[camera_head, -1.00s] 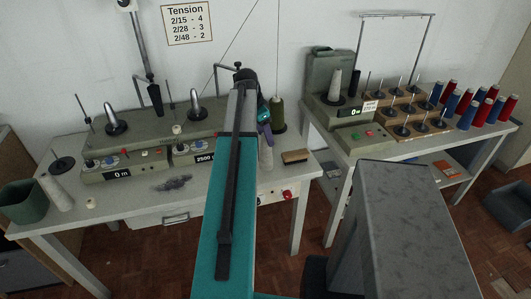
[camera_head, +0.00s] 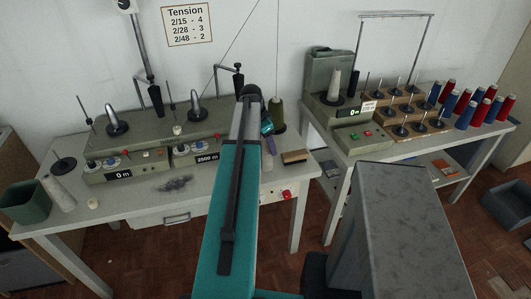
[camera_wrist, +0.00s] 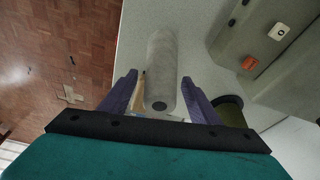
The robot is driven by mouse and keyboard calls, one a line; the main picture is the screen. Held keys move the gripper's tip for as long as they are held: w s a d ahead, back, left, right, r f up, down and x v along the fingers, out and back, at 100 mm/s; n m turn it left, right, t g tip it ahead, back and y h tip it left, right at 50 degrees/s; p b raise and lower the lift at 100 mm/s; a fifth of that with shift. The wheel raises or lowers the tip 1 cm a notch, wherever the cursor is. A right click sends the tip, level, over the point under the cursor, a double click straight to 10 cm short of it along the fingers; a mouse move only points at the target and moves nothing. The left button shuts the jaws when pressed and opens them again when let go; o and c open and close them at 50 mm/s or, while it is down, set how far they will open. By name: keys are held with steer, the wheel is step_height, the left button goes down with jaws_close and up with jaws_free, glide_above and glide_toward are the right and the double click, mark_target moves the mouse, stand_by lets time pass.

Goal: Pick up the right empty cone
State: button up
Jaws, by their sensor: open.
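The right empty cone (camera_wrist: 161,60) is pale grey and stands on the white table, seen from above in the wrist view. My gripper (camera_wrist: 159,78) is open, with one purple finger on each side of the cone; I cannot tell whether either finger touches it. In the head view my gripper (camera_head: 267,128) is at the table's right part, and my arm hides much of that area.
A brown brush (camera_head: 294,156) lies right of my gripper. A dark green cone (camera_head: 276,113) stands behind. The winding machine (camera_head: 150,150) fills the table's back, with grey lint (camera_head: 174,183) in front. A green bin (camera_head: 25,202) is far left.

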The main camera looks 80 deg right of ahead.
stand_by(0.4)
steer(key=c, duration=1.3)
steer(key=shift+c, duration=0.2)
steer(key=shift+r, duration=0.1)
steer(key=shift+r+b, duration=0.8)
steer(key=shift+r, duration=0.7)
steer(key=w+a+b, duration=0.1)
steer(key=w+a, duration=0.2)
steer(key=a, duration=0.1)
steer(key=w+a+r+b, duration=0.1)
steer(key=w+a, duration=0.1)
steer(key=a, duration=0.3)
steer(key=w+a+b, duration=0.1)
steer(key=w+a, duration=0.2)
steer(key=a, duration=0.1)
steer(key=shift+w+a+r+b, duration=0.25)
steer(key=shift+w+r+b, duration=0.05)
steer(key=shift+r+b, duration=0.1)
steer(key=shift+w, duration=0.1)
